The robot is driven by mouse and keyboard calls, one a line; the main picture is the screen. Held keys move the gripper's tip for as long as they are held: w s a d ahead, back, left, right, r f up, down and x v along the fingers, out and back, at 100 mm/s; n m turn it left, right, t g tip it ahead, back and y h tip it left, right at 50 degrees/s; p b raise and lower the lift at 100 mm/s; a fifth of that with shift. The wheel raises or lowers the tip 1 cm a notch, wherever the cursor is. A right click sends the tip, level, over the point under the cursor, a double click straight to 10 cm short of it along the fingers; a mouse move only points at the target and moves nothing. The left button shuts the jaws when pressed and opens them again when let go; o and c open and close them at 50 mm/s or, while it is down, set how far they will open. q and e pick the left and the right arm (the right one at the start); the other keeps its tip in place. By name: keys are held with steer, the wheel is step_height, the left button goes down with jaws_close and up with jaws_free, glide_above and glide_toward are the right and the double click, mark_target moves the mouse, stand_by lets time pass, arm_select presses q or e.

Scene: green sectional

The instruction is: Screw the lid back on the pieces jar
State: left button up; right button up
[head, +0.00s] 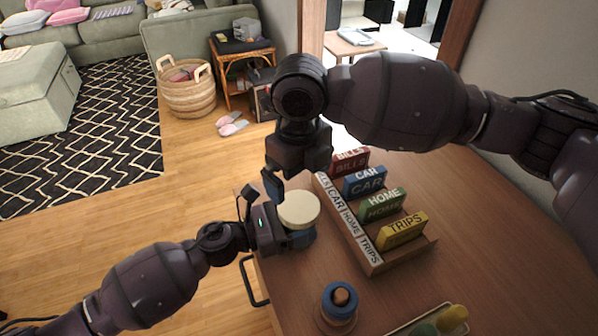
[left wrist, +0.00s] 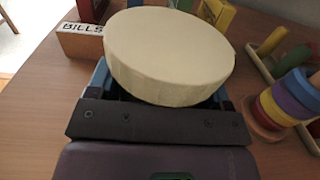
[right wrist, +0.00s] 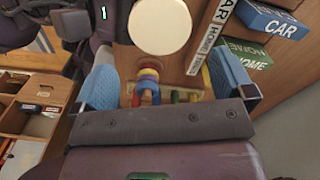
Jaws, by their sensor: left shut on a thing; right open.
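The round cream lid (head: 298,208) is at the table's left edge, at the spot where my left gripper (head: 292,238) is. It also shows in the left wrist view (left wrist: 170,50), lying above the blue finger pads. My left gripper is shut on the pieces jar under the lid. The jar body is hidden by the lid and fingers, so I cannot tell how the lid sits on it. My right gripper (head: 283,185) is open and empty, just above and behind the lid. In the right wrist view the lid (right wrist: 160,24) lies beyond the spread fingers, off-centre toward the top.
A wooden rack (head: 375,262) with BILLS, CAR, HOME and TRIPS blocks stands right of the lid. A ring stacker (head: 338,312) and a tray of coloured pieces (head: 420,328) are at the front. The wooden table (head: 475,225) is clear at the right.

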mark_target(298, 206)
steer(key=shift+f, duration=0.1)
stand_by(0.4)
steer(key=shift+f, duration=3.9)
steer(key=c, duration=0.8)
steer(key=m, duration=0.6)
steer(key=shift+c, duration=0.2)
steer(key=m, duration=0.6)
steer(key=shift+f, duration=0.1)
steer(key=m, duration=1.3)
steer(key=shift+m, duration=0.4)
